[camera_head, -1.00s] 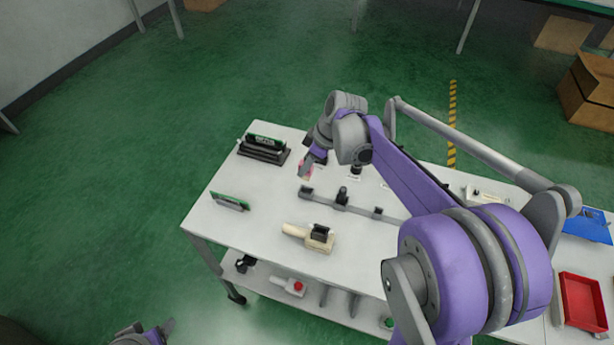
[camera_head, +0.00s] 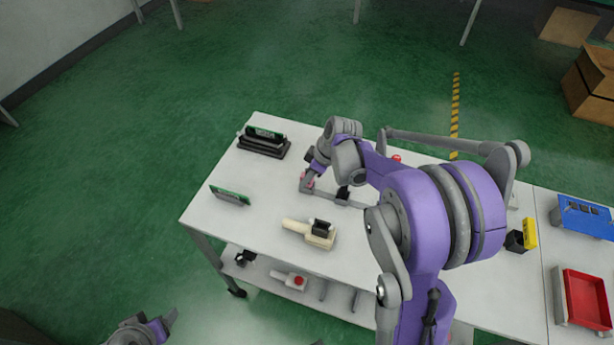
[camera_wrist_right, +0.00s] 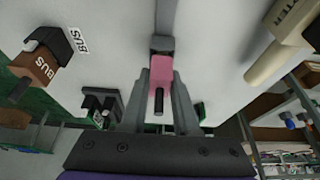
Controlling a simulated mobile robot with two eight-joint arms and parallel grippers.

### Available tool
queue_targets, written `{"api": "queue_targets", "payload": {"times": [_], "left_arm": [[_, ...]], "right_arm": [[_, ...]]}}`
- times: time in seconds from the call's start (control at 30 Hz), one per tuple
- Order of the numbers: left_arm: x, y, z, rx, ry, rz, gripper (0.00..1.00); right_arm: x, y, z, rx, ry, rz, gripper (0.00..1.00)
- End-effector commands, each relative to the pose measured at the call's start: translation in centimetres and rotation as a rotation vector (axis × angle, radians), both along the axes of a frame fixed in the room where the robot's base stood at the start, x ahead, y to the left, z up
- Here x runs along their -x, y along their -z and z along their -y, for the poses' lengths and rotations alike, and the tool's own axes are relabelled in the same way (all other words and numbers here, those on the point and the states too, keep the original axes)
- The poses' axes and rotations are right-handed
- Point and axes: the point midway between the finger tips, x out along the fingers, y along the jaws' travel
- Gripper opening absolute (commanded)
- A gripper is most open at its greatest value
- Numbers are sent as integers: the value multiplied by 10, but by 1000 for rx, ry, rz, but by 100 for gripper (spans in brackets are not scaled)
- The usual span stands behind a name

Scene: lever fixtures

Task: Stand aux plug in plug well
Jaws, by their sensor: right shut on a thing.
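The aux plug appears to be the pink block with a dark pin (camera_wrist_right: 160,78), seen in the right wrist view between the fingers of my right gripper (camera_wrist_right: 160,105). The gripper is shut on it. In the head view my right gripper (camera_head: 306,184) is over the table at the left end of a grey rail (camera_head: 328,193), with a bit of pink showing. In the wrist view the plug overlaps the rail's end block (camera_wrist_right: 161,43); I cannot tell whether they touch. No plug well can be clearly identified. My left gripper (camera_head: 168,322) is at the bottom left, away from the table.
On the white table (camera_head: 265,215) are a black stand with a green board (camera_head: 264,142), a small green board (camera_head: 230,196) and a cream-handled device (camera_head: 310,233). A brown BUS plug (camera_wrist_right: 35,66) shows in the wrist view. A red tray (camera_head: 583,300) is at right.

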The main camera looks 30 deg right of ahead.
Motion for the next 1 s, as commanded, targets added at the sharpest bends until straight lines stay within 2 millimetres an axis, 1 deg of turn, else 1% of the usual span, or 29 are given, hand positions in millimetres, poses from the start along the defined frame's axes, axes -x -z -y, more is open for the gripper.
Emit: {"api": "queue_targets", "payload": {"times": [0.2, 0.3, 0.33, 0.4, 0.5, 0.8, 0.9, 1.0], "left_arm": [[0, 0, 0, 0, 0, 0, 69], [1, 4, 0, 0, 0, -2, 69], [1, 4, 0, 0, 0, -3, 69], [1, 3, 0, 0, 0, -2, 69], [1, 3, 0, 0, 0, -2, 69], [0, 1, 0, 0, 0, -1, 69], [-1, -2, 0, 0, 0, 1, 69], [-1, -3, 0, 0, 0, 2, 69]], "right_arm": [[0, 0, 0, 0, 0, 0, 0], [0, 4, 0, 0, 0, 0, 0], [0, 4, 0, 0, 0, 0, 30], [0, 3, 0, 0, 0, 0, 43], [0, 2, 0, 0, 0, 0, 59], [0, 0, 0, 0, 0, 0, 59], [1, -7, 1, 0, 1, 0, 59], [6, -22, 5, 0, 2, 0, 59]]}}
